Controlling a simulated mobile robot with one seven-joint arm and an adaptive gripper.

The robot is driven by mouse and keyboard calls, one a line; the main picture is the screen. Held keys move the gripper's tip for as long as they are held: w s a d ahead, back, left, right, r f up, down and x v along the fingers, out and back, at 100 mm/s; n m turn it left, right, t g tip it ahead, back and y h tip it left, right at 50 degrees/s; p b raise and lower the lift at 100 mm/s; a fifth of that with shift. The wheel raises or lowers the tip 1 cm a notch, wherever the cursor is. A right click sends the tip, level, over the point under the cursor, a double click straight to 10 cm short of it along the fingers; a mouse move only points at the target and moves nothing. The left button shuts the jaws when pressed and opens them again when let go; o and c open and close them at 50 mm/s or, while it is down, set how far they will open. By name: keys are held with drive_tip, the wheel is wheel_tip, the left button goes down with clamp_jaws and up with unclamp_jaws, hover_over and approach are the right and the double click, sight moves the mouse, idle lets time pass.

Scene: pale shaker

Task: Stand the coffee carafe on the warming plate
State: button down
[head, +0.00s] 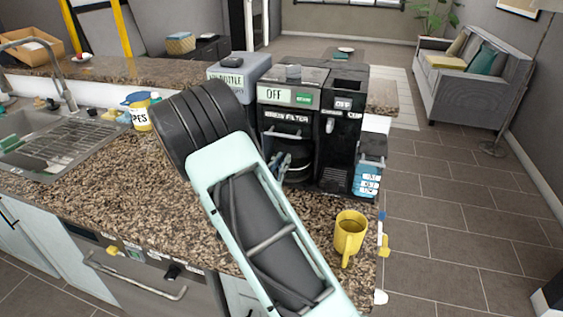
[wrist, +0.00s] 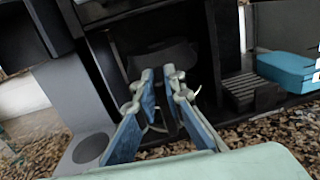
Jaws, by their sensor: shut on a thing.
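The coffee carafe (head: 300,162) is dark and sits inside the bay of the black coffee machine (head: 292,92). In the wrist view the carafe (wrist: 163,57) is a dark shape just beyond my fingertips. My gripper (head: 281,163) is at the front of the bay, its blue-padded fingers closed on the carafe's handle. The gripper (wrist: 160,77) also shows in the wrist view, fingers converging at the carafe. The carafe looks about upright. The warming plate is hidden under and behind it, so I cannot tell whether the carafe touches it.
A yellow mug (head: 349,234) stands near the counter's right edge. A grey bottle unit (head: 239,70) is left of the machine, and a cup unit with a blue box (head: 367,180) is right. The sink (head: 45,140) is at the left. Speckled counter (head: 130,190) is clear in front.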

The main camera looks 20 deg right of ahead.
drive_tip(key=c, duration=1.4)
unclamp_jaws()
drive_tip(key=shift+f, duration=0.1)
drive_tip(key=shift+s+a, duration=0.1)
drive_tip(key=v, duration=0.6)
drive_tip(key=shift+s+a, duration=0.2)
drive_tip(key=shift+s, duration=0.1)
drive_tip(key=shift+s, duration=0.1)
